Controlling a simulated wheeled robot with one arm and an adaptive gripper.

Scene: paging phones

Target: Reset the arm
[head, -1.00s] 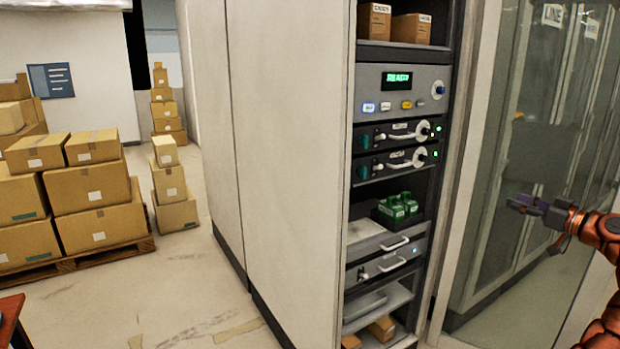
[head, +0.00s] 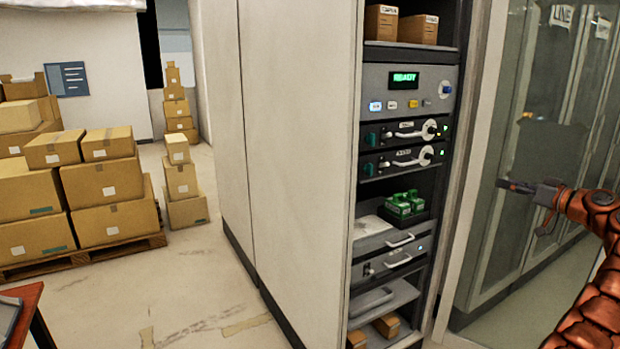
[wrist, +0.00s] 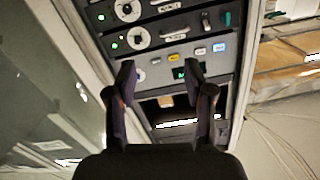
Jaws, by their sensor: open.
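My orange-and-black arm reaches in from the right edge of the head view. My gripper (head: 517,187) is at its end, in front of the glass doors and to the right of the rack, touching nothing that I can see. In the wrist view my gripper (wrist: 158,88) shows two dark fingers spread apart with nothing between them. The rack (head: 410,185) stands beyond the fingers, and its panel (wrist: 180,62) appears upside down there.
The rack holds a panel with a green READY display (head: 404,80), handled drawer units and a tray of green items (head: 405,205). Glass doors (head: 540,100) stand at the right. Stacked boxes (head: 105,190) sit on a pallet at left. Floor (head: 190,290) between is mostly clear.

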